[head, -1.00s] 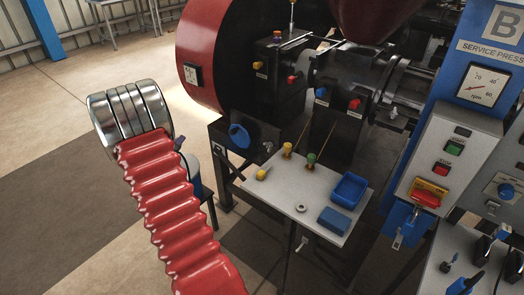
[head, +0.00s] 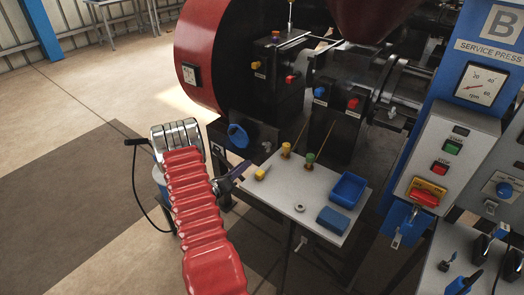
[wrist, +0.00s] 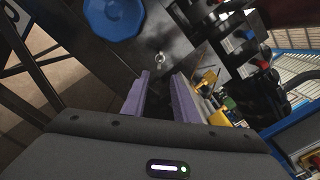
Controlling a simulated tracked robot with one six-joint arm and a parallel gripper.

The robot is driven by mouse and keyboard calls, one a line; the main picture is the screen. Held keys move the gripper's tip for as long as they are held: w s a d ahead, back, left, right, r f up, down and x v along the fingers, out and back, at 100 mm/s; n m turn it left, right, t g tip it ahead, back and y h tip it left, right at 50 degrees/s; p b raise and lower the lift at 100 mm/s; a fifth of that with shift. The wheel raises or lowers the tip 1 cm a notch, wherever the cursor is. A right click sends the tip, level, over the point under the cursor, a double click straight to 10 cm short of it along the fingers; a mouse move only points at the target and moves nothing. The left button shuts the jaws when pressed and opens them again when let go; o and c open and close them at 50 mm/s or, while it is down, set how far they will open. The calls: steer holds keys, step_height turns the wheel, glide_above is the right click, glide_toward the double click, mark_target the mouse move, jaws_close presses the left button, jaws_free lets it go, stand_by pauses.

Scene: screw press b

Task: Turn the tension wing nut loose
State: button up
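A blue many-sided knob (head: 239,135) sits on the front of the dark machine base; it also shows at the top of the wrist view (wrist: 114,14). A small bright metal fitting (wrist: 160,58) is on the dark face to the right of the knob; it is tiny in the head view (head: 267,146). I cannot tell for sure which of these is the wing nut. My gripper (wrist: 162,73) is open and empty, its two purple fingers apart, with the small fitting just beyond the gap between the fingertips. In the head view my gripper (head: 240,168) is just below the blue knob.
A grey side table (head: 277,203) to the right holds a blue tray (head: 348,189), a blue block (head: 333,220), a metal ring (head: 299,208) and yellow and green-topped pieces. A control panel (head: 447,160) stands at the right. Open floor lies left.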

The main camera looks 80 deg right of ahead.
mark_target(267, 146)
steer(key=shift+d, duration=0.1)
steer(key=x, duration=1.3)
steer(key=shift+s+d, duration=0.15)
steer(key=shift+d, duration=0.1)
steer(key=shift+c, duration=0.3)
